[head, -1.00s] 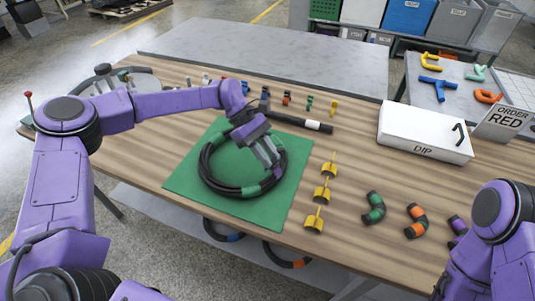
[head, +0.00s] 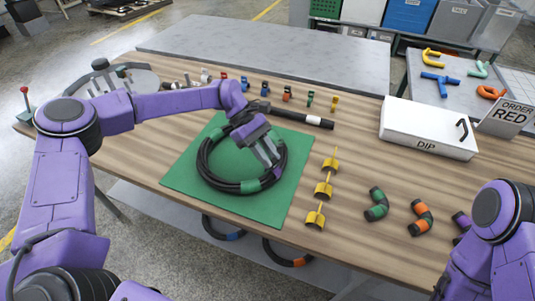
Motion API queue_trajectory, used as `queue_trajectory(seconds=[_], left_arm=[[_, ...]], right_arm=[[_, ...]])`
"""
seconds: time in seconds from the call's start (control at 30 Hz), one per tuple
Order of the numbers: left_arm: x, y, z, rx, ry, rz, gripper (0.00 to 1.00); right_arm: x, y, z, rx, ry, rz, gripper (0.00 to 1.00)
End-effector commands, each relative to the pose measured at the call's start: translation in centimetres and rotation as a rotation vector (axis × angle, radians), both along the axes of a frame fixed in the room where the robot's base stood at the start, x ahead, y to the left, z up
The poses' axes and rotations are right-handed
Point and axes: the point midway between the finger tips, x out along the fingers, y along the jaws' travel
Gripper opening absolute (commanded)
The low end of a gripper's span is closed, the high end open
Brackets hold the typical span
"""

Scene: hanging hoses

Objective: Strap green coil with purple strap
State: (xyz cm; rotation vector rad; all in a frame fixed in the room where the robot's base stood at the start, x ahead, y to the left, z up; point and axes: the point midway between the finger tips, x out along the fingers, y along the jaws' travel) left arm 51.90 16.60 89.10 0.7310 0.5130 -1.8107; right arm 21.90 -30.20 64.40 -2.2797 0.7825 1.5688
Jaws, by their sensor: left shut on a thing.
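The coil (head: 207,172) is a black hose ring with green bands, lying flat on a green mat (head: 189,186) on the wooden table. My left gripper (head: 272,172) reaches down onto the right side of the coil, fingers pointing down. A small purple piece, seemingly the purple strap (head: 278,171), shows at its fingertips against the coil. The fingers are shut on it; they hide much of the strap, so I cannot tell how far it goes around the hose. My right arm is at the lower right, its gripper out of the picture.
A white DIP box (head: 428,128) and an ORDER RED sign (head: 508,118) stand at the right. Small coloured fittings line the back.

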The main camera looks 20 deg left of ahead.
Motion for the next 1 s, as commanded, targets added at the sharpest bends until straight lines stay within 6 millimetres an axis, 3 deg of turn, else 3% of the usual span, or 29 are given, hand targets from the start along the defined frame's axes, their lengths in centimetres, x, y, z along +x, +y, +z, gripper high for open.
queue_trajectory(seconds=[1.0], left_arm=[[0.0, 0.0, -1.3, 0.000, 0.000, 0.000, 0.00]], right_arm=[[0.0, 0.0, -1.2, 0.000, 0.000, 0.000, 0.43]])
